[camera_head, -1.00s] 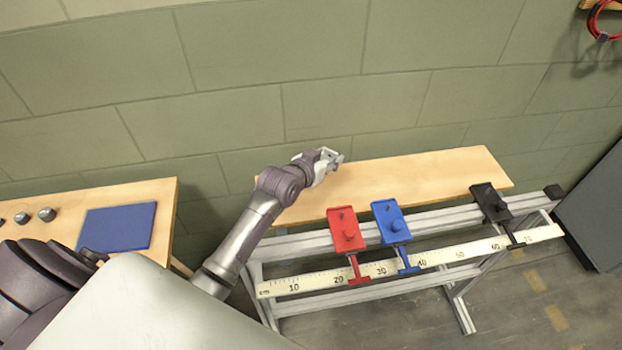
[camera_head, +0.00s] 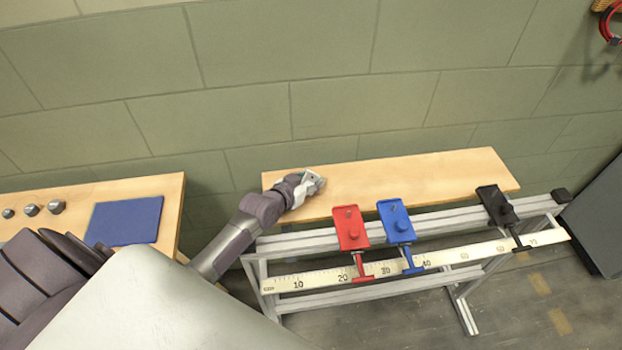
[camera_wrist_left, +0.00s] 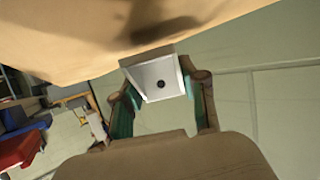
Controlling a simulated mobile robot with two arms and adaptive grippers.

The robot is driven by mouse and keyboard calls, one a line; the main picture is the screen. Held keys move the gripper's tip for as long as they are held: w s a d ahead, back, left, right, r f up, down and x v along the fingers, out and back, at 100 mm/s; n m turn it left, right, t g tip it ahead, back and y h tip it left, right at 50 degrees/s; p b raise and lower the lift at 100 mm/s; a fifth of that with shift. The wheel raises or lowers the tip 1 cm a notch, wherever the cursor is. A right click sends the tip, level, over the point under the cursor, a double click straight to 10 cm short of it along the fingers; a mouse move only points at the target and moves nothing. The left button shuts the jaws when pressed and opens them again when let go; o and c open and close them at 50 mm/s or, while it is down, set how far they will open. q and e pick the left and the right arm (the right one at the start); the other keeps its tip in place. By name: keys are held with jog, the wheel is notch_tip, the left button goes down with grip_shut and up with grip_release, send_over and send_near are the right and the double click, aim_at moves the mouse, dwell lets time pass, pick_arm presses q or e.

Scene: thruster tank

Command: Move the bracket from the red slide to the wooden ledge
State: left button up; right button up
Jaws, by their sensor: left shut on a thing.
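My left gripper (camera_head: 314,182) is over the left end of the wooden ledge (camera_head: 420,180). In the left wrist view the gripper (camera_wrist_left: 160,95) is shut on the bracket (camera_wrist_left: 157,78), a pale metal angle piece with a dark hole, held between its two fingers. The ledge (camera_wrist_left: 60,40) fills the top of that view, close to the bracket's edge; I cannot tell whether they touch. In the head view the bracket is small and mostly hidden at the gripper. The red slide (camera_head: 350,229) sits on the rail with no bracket on it. My right gripper is not in view.
A blue slide (camera_head: 396,222) and a black slide (camera_head: 496,206) sit on the same rail, above a white ruler (camera_head: 320,277). A table with a blue mat (camera_head: 125,220) and several metal nuts stands at the left. The ledge's middle and right are clear.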

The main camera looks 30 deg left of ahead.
pick_arm(q)
jog(key=shift+f+b, duration=0.3)
jog(key=shift+f, duration=0.1)
jog(key=shift+s+f, duration=0.1)
